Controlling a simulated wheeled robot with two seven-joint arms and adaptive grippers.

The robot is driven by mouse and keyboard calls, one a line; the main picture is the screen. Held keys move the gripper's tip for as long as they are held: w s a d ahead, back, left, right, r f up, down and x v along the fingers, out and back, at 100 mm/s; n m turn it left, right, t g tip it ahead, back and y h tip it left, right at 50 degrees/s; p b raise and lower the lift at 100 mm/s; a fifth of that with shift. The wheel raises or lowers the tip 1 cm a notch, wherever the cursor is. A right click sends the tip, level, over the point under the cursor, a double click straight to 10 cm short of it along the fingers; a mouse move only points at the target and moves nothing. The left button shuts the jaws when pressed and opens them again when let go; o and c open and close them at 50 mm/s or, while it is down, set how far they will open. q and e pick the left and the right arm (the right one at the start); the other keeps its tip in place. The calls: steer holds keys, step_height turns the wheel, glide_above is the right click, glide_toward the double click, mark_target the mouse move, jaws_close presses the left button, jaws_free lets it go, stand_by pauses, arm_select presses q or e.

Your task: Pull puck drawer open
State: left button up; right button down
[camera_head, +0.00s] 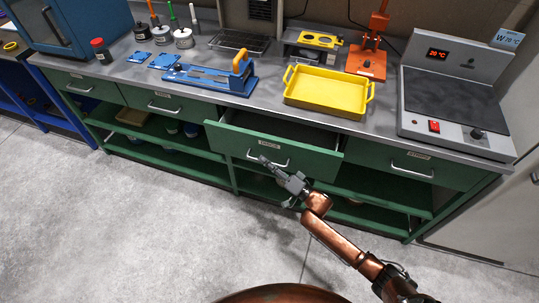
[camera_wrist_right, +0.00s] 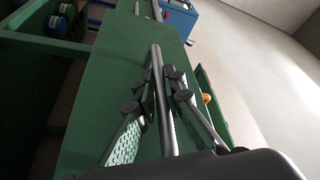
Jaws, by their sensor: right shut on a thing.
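The puck drawer (camera_head: 240,149) is a green drawer in the middle of the bench. It stands partly open, with its front out from the bench and a dark gap showing behind it. A label sits on its front above a silver bar handle (camera_head: 284,161). My right gripper (camera_head: 268,162) is at this handle and shut on it. In the right wrist view the handle bar (camera_wrist_right: 163,95) runs between the two fingers of the gripper (camera_wrist_right: 168,100), with the green drawer front (camera_wrist_right: 95,90) beside it. My left gripper is not in view.
A yellow tray (camera_head: 325,104) stands on the bench above the drawer, left of a hot plate (camera_head: 450,97). A blue tool (camera_head: 210,78) lies farther left. Closed green drawers (camera_head: 400,166) flank the open one. Open shelves (camera_head: 170,155) lie below. The grey floor (camera_head: 120,230) in front is clear.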

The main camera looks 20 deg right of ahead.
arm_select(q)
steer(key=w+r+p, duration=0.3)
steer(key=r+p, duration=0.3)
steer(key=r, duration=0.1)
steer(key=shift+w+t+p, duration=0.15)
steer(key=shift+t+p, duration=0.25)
arm_select(e)
steer(key=s+a, duration=0.7)
steer(key=s, duration=0.4)
steer(key=shift+s+a, duration=0.25)
steer(key=shift+a, duration=0.05)
steer(key=shift+f, duration=0.15)
steer(key=c, duration=2)
jaws_free()
steer(key=v, duration=1.2)
